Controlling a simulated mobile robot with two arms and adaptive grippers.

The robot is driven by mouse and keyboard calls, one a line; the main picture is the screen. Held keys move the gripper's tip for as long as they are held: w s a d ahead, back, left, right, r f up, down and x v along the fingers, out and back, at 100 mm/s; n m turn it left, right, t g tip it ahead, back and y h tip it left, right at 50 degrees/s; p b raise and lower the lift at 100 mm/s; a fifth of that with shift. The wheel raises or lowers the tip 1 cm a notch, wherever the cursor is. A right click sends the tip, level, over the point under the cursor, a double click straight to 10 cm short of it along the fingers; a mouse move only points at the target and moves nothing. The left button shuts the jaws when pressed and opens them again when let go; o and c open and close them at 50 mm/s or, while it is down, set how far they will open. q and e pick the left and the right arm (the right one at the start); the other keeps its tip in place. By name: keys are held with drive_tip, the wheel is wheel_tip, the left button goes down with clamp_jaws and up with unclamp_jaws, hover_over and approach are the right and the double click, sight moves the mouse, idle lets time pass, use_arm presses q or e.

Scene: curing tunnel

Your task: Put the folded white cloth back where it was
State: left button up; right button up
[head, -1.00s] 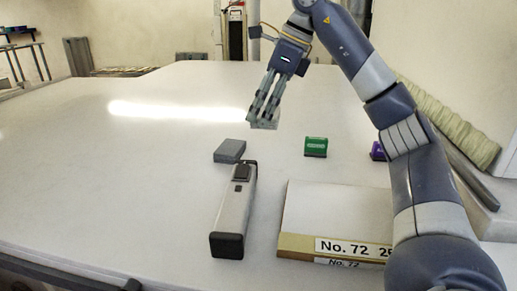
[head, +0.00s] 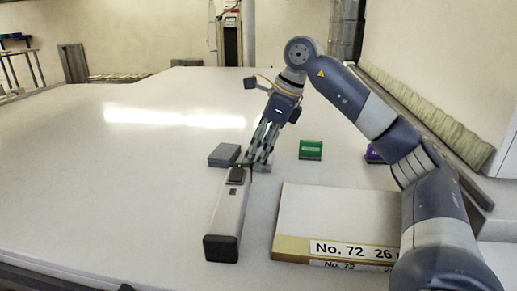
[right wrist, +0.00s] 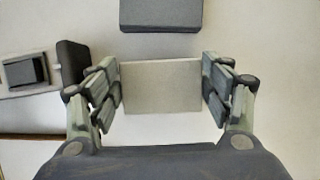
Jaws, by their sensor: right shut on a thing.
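The folded white cloth is a flat, pale square between my right gripper's fingers in the right wrist view (right wrist: 162,88). My right gripper (right wrist: 162,92) is shut on it from two opposite sides. In the head view my right gripper (head: 261,158) points down just right of a grey block (head: 224,155), beyond the far end of a long grey-and-black device. My left gripper is not in view.
The grey-and-black device (head: 227,215) lies close on the near side of the gripper. A flat box labelled No. 72 (head: 335,215) lies at right. A green block (head: 310,150) and a partly hidden purple one (head: 372,155) stand behind it. The white table (head: 100,190) is clear at left.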

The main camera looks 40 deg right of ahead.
drive_tip(key=shift+f, duration=0.2)
drive_tip(key=o, duration=0.9)
drive_tip(key=shift+r, duration=0.1)
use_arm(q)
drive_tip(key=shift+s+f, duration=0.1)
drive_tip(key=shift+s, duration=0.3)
use_arm(e)
drive_tip(key=shift+o, duration=0.2)
drive_tip(key=shift+r, duration=0.2)
drive_tip(key=v, duration=0.6)
drive_tip(key=shift+r, duration=0.1)
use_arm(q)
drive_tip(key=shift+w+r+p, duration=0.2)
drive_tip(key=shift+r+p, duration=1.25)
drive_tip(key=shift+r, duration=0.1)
use_arm(e)
drive_tip(key=shift+v, duration=2.9)
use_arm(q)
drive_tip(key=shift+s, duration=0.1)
